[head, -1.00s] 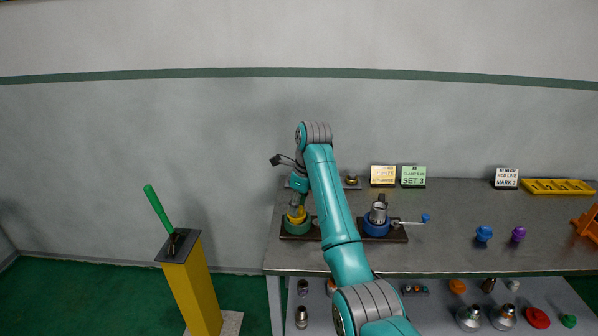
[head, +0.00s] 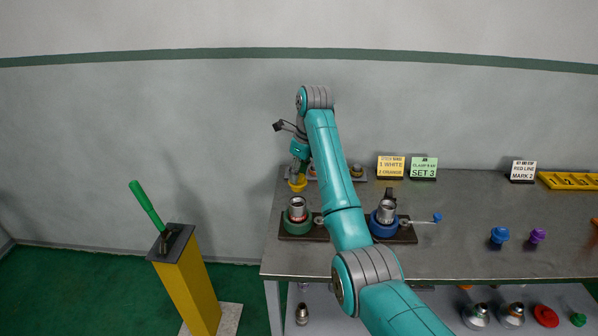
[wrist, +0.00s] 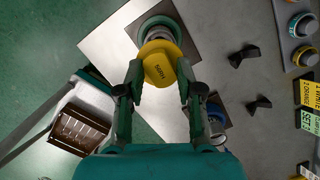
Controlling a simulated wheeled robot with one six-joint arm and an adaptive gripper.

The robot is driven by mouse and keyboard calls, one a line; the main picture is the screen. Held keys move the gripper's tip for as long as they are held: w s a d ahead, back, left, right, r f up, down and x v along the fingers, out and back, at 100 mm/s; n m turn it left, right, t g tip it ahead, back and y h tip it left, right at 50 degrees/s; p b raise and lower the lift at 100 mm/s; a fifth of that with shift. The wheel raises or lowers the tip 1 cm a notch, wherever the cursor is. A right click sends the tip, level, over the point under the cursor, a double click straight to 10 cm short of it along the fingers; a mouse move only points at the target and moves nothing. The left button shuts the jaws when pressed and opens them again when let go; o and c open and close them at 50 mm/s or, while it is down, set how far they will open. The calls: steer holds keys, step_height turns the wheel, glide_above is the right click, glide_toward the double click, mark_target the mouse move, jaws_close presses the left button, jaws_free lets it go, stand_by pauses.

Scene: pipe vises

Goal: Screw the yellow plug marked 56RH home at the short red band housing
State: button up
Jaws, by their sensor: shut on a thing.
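My gripper (wrist: 158,82) is shut on a yellow plug (wrist: 160,65), whose dark marking is turned and small in the wrist view. In the head view the yellow plug (head: 297,185) hangs from the gripper above and behind the left housing (head: 297,207), apart from it. That silvery housing stands upright in a green vise (head: 297,228), with a faint reddish band low on it. A second silvery housing (head: 387,210) stands in a blue vise (head: 384,229) to the right. In the wrist view the plug hides part of the green vise (wrist: 148,22).
A grey rack (head: 358,175) with plugs and sign cards (head: 391,167) stand at the back. The blue vise's crank handle (head: 437,218) sticks out right. Blue (head: 499,236) and purple (head: 537,236) plugs stand farther right. A yellow post (head: 187,290) with a green lever stands left of the bench.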

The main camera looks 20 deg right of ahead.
steer(key=shift+s+d+x, duration=0.15)
steer(key=shift+x, duration=0.8)
steer(key=shift+s+d+x, duration=0.1)
steer(key=shift+s+x, duration=0.05)
steer(key=shift+x, duration=0.75)
steer(key=shift+f+n, duration=0.3)
steer(key=shift+f, duration=1.4)
stand_by(0.4)
steer(key=o, duration=1.2)
steer(key=shift+r, duration=0.15)
